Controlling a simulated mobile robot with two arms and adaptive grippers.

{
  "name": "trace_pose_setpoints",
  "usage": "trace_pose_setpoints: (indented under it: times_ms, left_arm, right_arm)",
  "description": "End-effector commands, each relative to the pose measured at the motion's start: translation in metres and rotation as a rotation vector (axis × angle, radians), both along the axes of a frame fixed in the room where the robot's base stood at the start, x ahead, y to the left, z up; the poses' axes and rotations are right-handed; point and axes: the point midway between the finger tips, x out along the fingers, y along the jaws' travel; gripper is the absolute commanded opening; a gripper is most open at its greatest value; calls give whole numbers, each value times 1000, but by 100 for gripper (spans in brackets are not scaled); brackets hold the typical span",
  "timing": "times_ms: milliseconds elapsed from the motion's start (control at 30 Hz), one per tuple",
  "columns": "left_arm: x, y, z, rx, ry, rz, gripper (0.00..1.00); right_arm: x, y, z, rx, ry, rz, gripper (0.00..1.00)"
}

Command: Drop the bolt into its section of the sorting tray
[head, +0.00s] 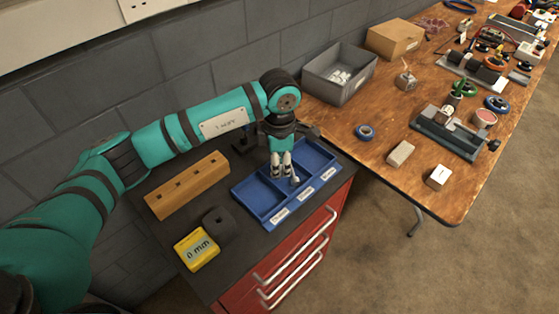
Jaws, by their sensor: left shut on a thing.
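The blue sorting tray (259,199) lies on the dark top of a red drawer cabinet. It has three sections side by side, with white labels along the front edge; the label text is too small to read. My left gripper (282,174) points down over the middle part of the tray, its fingers shut on the bolt. A small grey piece at the fingertips looks like the bolt (295,180); most of it is hidden or too small to make out. I cannot tell how high it is above the tray floor. My right gripper is out of view.
A wooden block with holes (188,186), a dark rounded block (217,223) and a yellow meter (197,249) stand left of the tray.

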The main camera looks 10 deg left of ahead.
Motion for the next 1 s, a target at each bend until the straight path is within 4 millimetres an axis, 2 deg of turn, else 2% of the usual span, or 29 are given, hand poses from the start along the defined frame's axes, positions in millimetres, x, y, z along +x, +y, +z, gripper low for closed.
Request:
trace_pose_setpoints:
  times_ms: [67,100,300,567,667,767,1000]
  left_arm:
    - [0,0,0,0,0,0,0]
    - [0,0,1,0,0,0,22]
    - [0,0,1,0,0,-1,47]
    - [0,0,1,-1,0,-1,47]
    - [1,0,8,-1,-3,-1,47]
    - [1,0,23,-1,-3,-1,47]
    - [1,-1,75,-2,-5,-1,47]
  right_arm:
    - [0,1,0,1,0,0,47]
    - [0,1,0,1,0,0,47]
    - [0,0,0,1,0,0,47]
    - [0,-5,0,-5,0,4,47]
    - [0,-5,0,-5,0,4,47]
    - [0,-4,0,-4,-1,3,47]
    - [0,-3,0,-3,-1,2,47]
